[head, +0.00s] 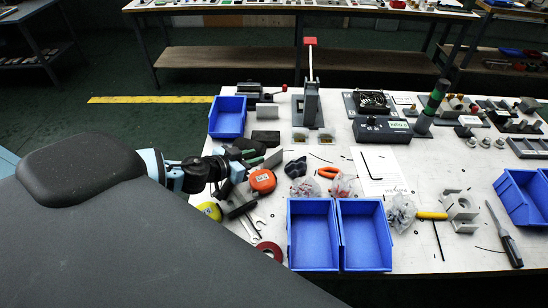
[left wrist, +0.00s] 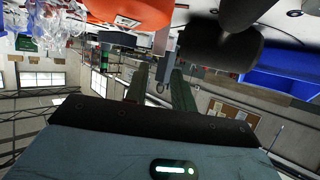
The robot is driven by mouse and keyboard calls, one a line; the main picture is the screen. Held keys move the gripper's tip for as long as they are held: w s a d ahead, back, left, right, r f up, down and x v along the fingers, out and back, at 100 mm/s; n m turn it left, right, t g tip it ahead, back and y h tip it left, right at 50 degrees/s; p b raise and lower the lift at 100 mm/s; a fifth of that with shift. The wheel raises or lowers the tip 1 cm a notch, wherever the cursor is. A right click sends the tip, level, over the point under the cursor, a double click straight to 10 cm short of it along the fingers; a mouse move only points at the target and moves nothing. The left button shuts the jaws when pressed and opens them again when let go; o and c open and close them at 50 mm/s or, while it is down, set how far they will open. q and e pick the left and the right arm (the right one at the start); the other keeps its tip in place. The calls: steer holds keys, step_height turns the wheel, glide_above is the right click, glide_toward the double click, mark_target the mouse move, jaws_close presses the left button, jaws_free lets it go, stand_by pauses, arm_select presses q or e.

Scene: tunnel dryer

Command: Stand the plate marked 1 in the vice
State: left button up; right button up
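My left gripper (head: 256,157) reaches in from the left, low over the left part of the bench. Its two dark green fingers show in the left wrist view (left wrist: 162,82) with a gap between them, and I see nothing clamped there. A small light grey plate-like piece (head: 273,158) is just beyond the fingertips; I cannot tell whether they touch. No number 1 is readable on any piece. A grey vice-like device (head: 250,89) with a red-knobbed handle stands at the back left of the bench, with nothing visibly standing in it. My right gripper is not in view.
An orange tape measure (head: 263,181) lies close to the gripper, with a yellow one (head: 210,211) nearer the front. Blue bins (head: 313,264) stand at the front, and another blue bin (head: 228,132) at the back left. A lever press (head: 311,105) stands behind.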

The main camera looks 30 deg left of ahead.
mark_target(271, 153)
arm_select(q)
steer(key=shift+d, duration=0.2)
steer(key=shift+x, duration=1.3)
steer(key=shift+w, duration=0.15)
steer(key=shift+w+d, duration=0.15)
steer(key=shift+w, duration=0.15)
steer(key=shift+x, duration=2.2)
steer(key=shift+s+d+f, duration=0.1)
steer(key=shift+f, duration=0.05)
jaws_close()
